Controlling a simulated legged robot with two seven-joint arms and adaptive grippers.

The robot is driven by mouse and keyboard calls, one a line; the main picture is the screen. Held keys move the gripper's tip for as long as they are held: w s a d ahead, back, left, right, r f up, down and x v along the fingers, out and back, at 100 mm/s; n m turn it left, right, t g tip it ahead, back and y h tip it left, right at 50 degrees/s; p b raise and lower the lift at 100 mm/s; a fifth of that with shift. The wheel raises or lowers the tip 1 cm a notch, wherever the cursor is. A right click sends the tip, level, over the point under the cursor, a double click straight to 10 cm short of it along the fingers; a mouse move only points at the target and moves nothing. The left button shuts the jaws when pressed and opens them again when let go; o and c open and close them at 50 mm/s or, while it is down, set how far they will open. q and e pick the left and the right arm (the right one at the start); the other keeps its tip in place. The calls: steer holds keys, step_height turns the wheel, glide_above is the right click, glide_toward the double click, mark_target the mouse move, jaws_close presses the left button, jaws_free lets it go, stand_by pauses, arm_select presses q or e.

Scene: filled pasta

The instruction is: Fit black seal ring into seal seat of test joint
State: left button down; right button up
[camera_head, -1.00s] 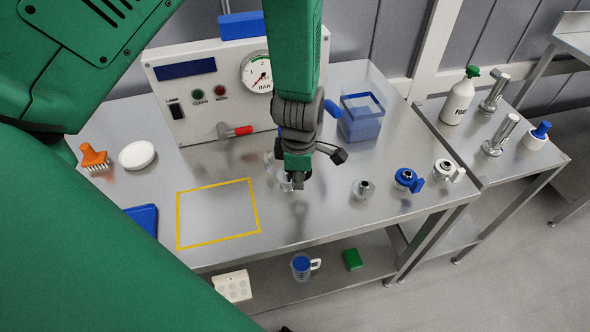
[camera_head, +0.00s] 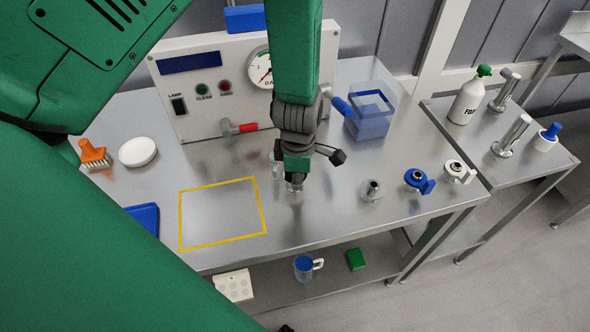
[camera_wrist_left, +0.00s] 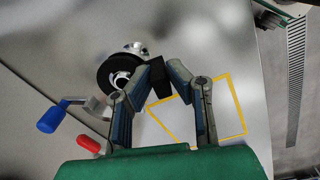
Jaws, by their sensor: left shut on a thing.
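My left gripper (camera_head: 296,176) points down over the middle of the bench, right of the yellow-outlined square. In the head view the gripper hides the ring, and a little bright metal (camera_head: 296,187) shows under the fingertips. My right gripper is not in view.
The test panel (camera_head: 200,100) with gauge and red-handled valve (camera_head: 246,128) stands behind. A blue-handled lever (camera_head: 341,106) and clear blue box (camera_head: 370,122) are right of it. Several fittings (camera_head: 371,190) stand at the right. The yellow square (camera_head: 222,212) is empty.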

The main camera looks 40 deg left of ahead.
arm_select(q)
steer(key=shift+s+d+f, duration=0.35)
steer(key=shift+d+f, duration=0.05)
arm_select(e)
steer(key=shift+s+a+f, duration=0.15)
arm_select(q)
steer(key=shift+d, duration=0.25)
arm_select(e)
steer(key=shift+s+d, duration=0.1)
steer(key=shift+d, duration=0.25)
arm_select(q)
steer(key=shift+r, duration=0.2)
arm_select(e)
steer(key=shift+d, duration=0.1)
arm_select(q)
steer(key=shift+w+r+p, duration=0.2)
steer(key=shift+r+p, duration=0.15)
steer(key=shift+p, duration=0.15)
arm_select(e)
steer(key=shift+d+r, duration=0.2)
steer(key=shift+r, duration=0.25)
arm_select(q)
steer(key=shift+a, duration=0.3)
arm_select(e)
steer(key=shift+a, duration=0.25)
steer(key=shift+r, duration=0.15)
